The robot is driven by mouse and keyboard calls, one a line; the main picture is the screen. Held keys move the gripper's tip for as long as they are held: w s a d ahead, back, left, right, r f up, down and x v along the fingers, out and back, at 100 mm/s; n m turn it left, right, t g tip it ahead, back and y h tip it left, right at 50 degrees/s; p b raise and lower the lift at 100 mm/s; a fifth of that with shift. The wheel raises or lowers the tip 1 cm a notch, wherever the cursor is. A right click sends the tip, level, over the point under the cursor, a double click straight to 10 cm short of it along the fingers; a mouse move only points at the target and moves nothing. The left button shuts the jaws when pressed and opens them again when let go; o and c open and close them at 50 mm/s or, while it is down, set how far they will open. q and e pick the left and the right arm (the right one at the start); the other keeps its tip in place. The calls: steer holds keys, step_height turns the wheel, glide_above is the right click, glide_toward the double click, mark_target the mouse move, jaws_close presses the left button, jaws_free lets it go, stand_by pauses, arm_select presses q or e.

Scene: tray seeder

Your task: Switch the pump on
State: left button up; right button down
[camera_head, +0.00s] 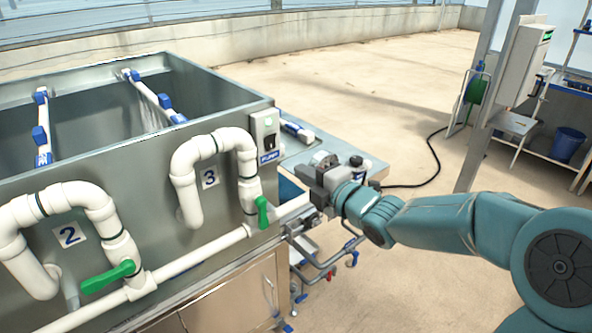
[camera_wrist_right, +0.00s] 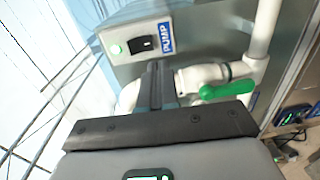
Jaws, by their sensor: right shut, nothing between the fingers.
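The pump switch box (camera_head: 265,128) is a pale box at the top right corner of the steel tank, with a blue PUMP label (camera_head: 268,156) below it. In the right wrist view the box (camera_wrist_right: 125,68) shows a black rocker switch (camera_wrist_right: 144,44), a glowing green round lamp (camera_wrist_right: 116,49) and the PUMP label (camera_wrist_right: 166,38). My right gripper (camera_head: 303,175) is to the right of and below the box, apart from it. Its fingers (camera_wrist_right: 155,68) are shut and empty, pointing towards the box near the rocker. My left gripper is not in view.
White pipes (camera_head: 215,142) with green valve handles (camera_head: 263,212) run along the tank front, near the switch. A steel side table (camera_head: 340,147) stands behind my right gripper. A black cable (camera_head: 432,150) and a blue bucket (camera_head: 567,145) are further right. Open floor lies beyond.

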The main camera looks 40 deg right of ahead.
steer(key=s, duration=0.5)
steer(key=a+f+m+g+y, duration=0.1)
steer(key=a+f+m+g, duration=0.15)
steer(key=a+f, duration=0.55)
steer(key=a+f+m+g+y, duration=0.1)
steer(key=a+f+g+y, duration=0.2)
steer(key=f, duration=1)
steer(key=a+f+m+g, duration=0.2)
steer(key=a+f+g, duration=0.1)
steer(key=a+f, duration=0.6)
steer(key=s+a+f+m+g, duration=0.1)
steer(key=s+f+m+g, duration=0.3)
steer(key=s+f+m, duration=0.3)
steer(key=s+a+f+m+g+h, duration=0.1)
steer(key=s+f+m+g, duration=0.3)
steer(key=s+f+m, duration=0.4)
steer(key=s+a, duration=0.1)
steer(key=s, duration=0.3)
steer(key=shift+s+a+f+b, duration=0.2)
steer(key=shift+s+a+b, duration=0.1)
steer(key=shift+s+b, duration=0.05)
